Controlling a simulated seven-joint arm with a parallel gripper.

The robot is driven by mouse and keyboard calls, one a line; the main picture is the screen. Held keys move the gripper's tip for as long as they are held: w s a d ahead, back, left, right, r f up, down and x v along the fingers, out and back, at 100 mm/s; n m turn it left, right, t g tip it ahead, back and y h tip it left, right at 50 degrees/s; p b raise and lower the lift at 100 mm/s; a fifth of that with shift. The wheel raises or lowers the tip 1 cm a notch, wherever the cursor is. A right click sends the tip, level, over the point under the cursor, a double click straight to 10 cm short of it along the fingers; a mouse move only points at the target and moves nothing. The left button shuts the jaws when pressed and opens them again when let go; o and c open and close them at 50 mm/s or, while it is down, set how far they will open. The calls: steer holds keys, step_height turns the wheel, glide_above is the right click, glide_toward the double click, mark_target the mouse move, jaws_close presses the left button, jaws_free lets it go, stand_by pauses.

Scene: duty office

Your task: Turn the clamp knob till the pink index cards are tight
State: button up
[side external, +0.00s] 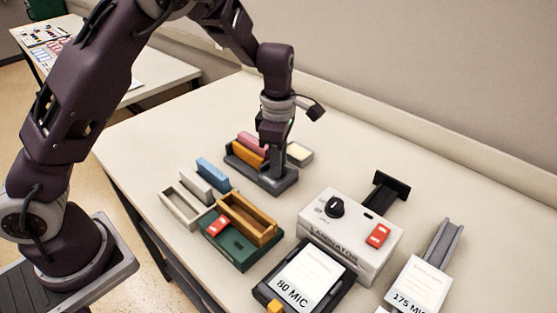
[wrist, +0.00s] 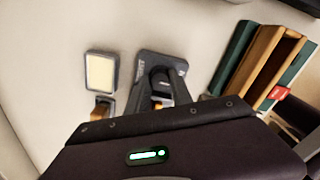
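The card clamp (side external: 284,183) is a dark grey holder on the table, with an orange block (side external: 246,155) in it. The pink index cards (side external: 252,141) stand behind the orange block, partly hidden. My gripper (side external: 272,168) points down over the right end of the clamp and hides the knob in the side view. In the wrist view, the dark round knob (wrist: 160,74) lies between my fingers, near their tips. Whether the fingers press on it is not clear. My gripper's body covers the lower part of that view, hiding the cards' edges.
A pale pad in a grey tray (side external: 299,153) lies just behind the clamp. A blue block (side external: 212,174), a white tray (side external: 181,207) and a green base with a wooden box (side external: 236,247) stand in front. A laminator (side external: 350,232) stands at right.

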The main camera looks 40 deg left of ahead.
jaws_close()
steer(key=m, duration=0.6)
steer(key=shift+m, duration=0.3)
steer(key=m, duration=0.6)
stand_by(0.4)
steer(key=o, duration=0.8)
jaws_free()
steer(key=shift+c, duration=0.2)
